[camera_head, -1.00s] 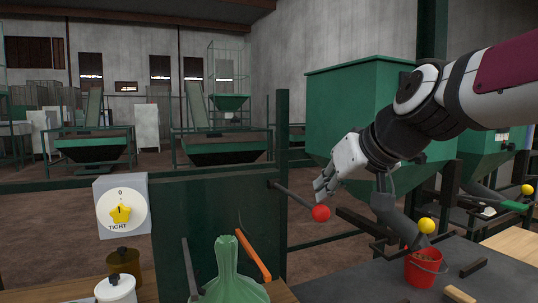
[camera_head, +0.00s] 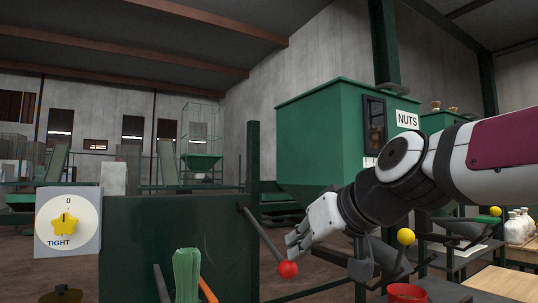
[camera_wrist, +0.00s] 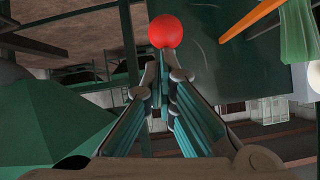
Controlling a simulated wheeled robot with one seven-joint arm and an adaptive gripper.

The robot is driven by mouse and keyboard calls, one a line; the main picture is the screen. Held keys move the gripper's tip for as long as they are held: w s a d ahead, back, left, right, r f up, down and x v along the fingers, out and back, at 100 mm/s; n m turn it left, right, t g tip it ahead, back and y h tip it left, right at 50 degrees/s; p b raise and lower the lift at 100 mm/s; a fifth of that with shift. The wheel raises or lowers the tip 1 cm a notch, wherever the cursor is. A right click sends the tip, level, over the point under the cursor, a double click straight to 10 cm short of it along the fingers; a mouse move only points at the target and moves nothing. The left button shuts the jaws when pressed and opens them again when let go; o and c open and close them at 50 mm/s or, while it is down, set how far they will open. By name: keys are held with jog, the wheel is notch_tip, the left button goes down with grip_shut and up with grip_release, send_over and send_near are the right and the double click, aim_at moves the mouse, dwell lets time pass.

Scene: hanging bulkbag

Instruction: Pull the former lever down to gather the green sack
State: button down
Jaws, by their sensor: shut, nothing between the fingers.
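The lever is a dark rod (camera_head: 262,234) with a red ball knob (camera_head: 288,269). It sticks out from the right side of a dark green panel and slopes steeply down to the right. My gripper (camera_head: 292,241) is shut and empty, with its fingertips just above the knob. In the wrist view the knob (camera_wrist: 165,31) is right beyond the shut fingertips (camera_wrist: 160,78); I cannot tell if they touch it. The ribbed green sack neck (camera_head: 187,273) stands at the bottom, left of the lever; its lower part is out of frame. It also shows at the wrist view's top right (camera_wrist: 298,32).
A dial marked TIGHT with a yellow star knob (camera_head: 66,224) is left of the green panel (camera_head: 130,235). An orange bar (camera_head: 207,290) is beside the sack. A yellow ball knob (camera_head: 405,236) and red bucket (camera_head: 407,291) are at right. A NUTS hopper (camera_head: 320,130) stands behind.

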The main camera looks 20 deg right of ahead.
jog(key=shift+w+a+f+b, duration=0.1)
jog(key=shift+w+f+b, duration=0.1)
jog(key=shift+f+b, duration=0.5)
jog(key=shift+w+f+b, duration=0.15)
jog(key=shift+f+b, duration=0.35)
jog(key=shift+f, duration=0.5)
jog(key=shift+r, duration=0.1)
notch_tip(320, 180, up, 5)
jog(key=p, duration=0.3)
jog(key=s+d+r+p, duration=0.1)
jog(key=s+d+p, duration=0.1)
jog(key=s, duration=0.8)
jog(key=shift+d+r, duration=0.25)
jog(key=shift+d, duration=0.3)
